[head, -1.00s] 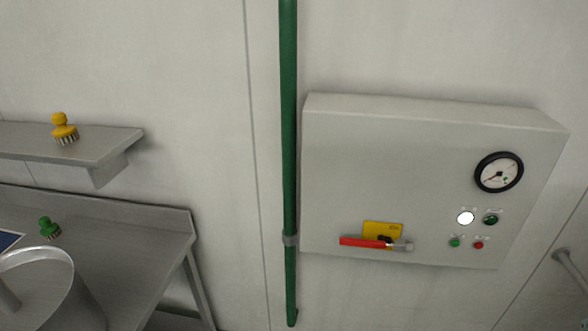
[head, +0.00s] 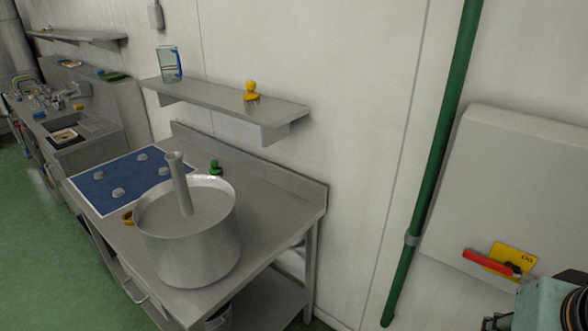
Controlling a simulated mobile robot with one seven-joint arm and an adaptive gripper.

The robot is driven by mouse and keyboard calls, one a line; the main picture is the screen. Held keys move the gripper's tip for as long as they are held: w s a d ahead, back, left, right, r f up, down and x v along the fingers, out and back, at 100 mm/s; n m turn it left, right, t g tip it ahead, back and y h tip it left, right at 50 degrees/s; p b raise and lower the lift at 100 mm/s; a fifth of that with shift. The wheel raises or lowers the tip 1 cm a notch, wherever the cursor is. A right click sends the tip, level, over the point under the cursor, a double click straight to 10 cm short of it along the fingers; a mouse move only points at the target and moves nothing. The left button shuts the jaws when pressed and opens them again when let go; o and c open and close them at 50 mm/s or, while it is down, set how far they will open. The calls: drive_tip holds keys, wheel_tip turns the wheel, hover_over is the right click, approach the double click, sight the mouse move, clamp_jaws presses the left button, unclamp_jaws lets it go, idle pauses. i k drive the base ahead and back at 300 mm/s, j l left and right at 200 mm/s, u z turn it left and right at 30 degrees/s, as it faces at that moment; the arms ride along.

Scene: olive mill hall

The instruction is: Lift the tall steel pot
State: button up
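A large steel pot (head: 198,250) stands upright near the front right corner of a steel table (head: 282,202). A grey rod or tube (head: 180,186) sticks up out of it, leaning a little; its lower end is hidden inside. Part of a second steel vessel (head: 218,319) shows low under the table, mostly hidden, so I cannot tell its height. Part of my arm shows at the lower right edge, far from the pot. I cannot make out my gripper's fingers.
A blue mat (head: 118,178) with several small pale things lies left of the pot. A green brush (head: 215,167) stands behind it. A wall shelf (head: 225,97) holds a clear jug (head: 169,64) and a yellow brush (head: 251,90). Green floor (head: 50,240) is free at left.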

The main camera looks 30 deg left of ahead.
sight(187, 225)
drive_tip(key=u, duration=1.95)
drive_tip(key=i+j+z, duration=0.4)
drive_tip(key=i+j, duration=0.45)
drive_tip(key=i+j+z, duration=0.1)
drive_tip(key=j, duration=0.25)
drive_tip(key=i+j+z, duration=0.1)
drive_tip(key=j, duration=0.25)
drive_tip(key=j+z, duration=0.15)
drive_tip(key=j, duration=0.2)
drive_tip(key=k+l+u, duration=0.15)
drive_tip(key=i+l, duration=0.15)
drive_tip(key=l, duration=0.15)
drive_tip(key=i+l, duration=0.1)
drive_tip(key=l, duration=0.2)
drive_tip(key=i+u, duration=0.05)
